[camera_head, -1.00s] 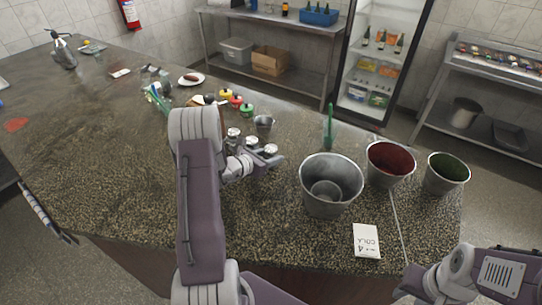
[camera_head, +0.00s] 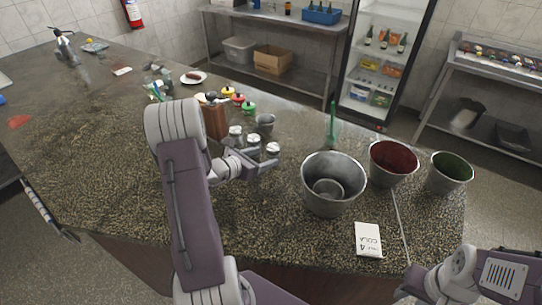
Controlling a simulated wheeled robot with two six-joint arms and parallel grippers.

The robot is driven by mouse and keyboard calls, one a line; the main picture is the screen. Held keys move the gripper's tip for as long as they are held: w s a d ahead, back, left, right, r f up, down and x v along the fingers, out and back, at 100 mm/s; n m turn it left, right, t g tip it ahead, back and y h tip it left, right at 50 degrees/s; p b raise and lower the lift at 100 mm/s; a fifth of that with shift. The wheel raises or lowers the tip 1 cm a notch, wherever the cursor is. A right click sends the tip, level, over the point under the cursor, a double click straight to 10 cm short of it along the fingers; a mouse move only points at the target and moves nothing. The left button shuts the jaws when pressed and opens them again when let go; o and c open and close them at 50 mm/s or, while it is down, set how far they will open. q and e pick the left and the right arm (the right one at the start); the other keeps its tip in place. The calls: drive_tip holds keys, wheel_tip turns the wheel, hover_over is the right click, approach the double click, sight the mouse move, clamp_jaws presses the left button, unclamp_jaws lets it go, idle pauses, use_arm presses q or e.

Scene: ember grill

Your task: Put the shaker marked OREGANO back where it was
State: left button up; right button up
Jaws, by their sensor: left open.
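Several small shakers with pale metal tops stand close together in the middle of the counter: one (camera_head: 236,134) at the left, one (camera_head: 254,141) in the middle, and one (camera_head: 273,150) at the right. Their labels are too small to read, so I cannot tell which is marked OREGANO. My left gripper (camera_head: 268,166) is open, just in front of the shakers on their near side. I cannot tell whether it touches the right one. My right arm shows at the lower right, but its gripper fingers are out of view.
A large metal bucket (camera_head: 334,207), a red-lined bucket (camera_head: 393,163) and a green-lined bucket (camera_head: 449,172) stand to the right. A small metal cup (camera_head: 265,121), a green bottle (camera_head: 332,125) and colored-top bottles (camera_head: 249,108) are behind. A white card (camera_head: 368,240) lies near the front edge.

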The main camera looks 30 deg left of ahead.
use_arm(q)
drive_tip(key=v, duration=0.6)
drive_tip(key=shift+s, duration=0.15)
